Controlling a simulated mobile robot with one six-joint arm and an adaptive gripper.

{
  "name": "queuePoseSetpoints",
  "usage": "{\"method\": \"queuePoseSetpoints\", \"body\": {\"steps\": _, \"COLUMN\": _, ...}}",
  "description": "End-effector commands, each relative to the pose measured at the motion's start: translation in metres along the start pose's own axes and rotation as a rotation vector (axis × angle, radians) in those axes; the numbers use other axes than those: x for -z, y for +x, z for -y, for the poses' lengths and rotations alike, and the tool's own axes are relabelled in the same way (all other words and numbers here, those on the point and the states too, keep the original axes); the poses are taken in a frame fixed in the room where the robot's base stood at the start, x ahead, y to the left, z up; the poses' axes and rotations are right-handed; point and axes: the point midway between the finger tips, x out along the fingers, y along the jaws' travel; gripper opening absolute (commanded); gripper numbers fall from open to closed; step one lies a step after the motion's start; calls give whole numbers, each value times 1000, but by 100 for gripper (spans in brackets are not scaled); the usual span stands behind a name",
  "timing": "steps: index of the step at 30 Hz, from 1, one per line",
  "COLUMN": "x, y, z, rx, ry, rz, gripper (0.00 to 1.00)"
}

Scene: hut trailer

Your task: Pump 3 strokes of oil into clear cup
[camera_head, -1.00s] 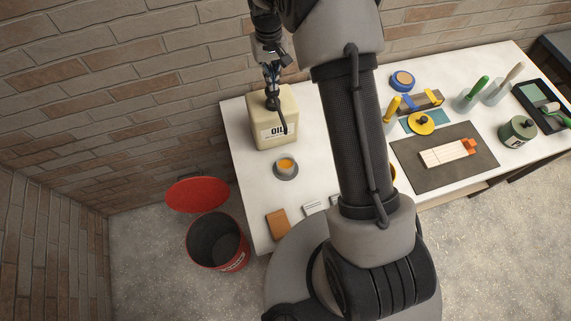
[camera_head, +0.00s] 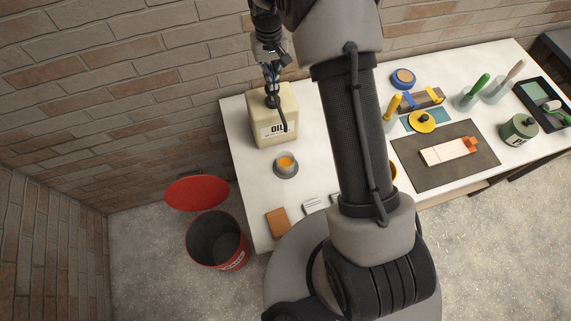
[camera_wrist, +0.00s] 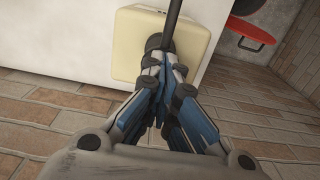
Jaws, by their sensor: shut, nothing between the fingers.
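A cream oil can (camera_head: 274,118) marked "OIL" stands upright at the table's back left. A black pump with a long spout (camera_head: 283,116) comes from its top, the spout reaching down towards the front. My gripper (camera_head: 271,82) is shut with nothing between its fingers, pointing down at the pump head. In the wrist view the shut fingertips (camera_wrist: 163,60) cover much of the pump top, and the can (camera_wrist: 125,48) shows around them. The clear cup (camera_head: 285,164) stands on a dark round base in front of the can, with orange-yellow oil in it.
A red bin (camera_head: 217,240) with its lid (camera_head: 197,194) open stands on the floor left of the table (camera_head: 240,150). A brown block (camera_head: 277,222) lies at the table's front left. Brick wall is close behind the can. My arm hides the table's middle.

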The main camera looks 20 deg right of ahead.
Motion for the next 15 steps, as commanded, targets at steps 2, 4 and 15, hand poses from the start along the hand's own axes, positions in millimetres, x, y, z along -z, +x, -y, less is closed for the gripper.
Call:
{"method": "queuePoseSetpoints", "body": {"steps": 2, "x": 0, "y": 4, "z": 0, "rx": 0, "ry": 0, "rz": 0, "gripper": 0}}
{"method": "queuePoseSetpoints", "body": {"steps": 4, "x": 0, "y": 7, "z": 0, "rx": 0, "ry": 0, "rz": 1, "gripper": 0}}
{"method": "queuePoseSetpoints", "body": {"steps": 15, "x": 0, "y": 20, "z": 0, "rx": 0, "ry": 0, "rz": 1, "gripper": 0}}
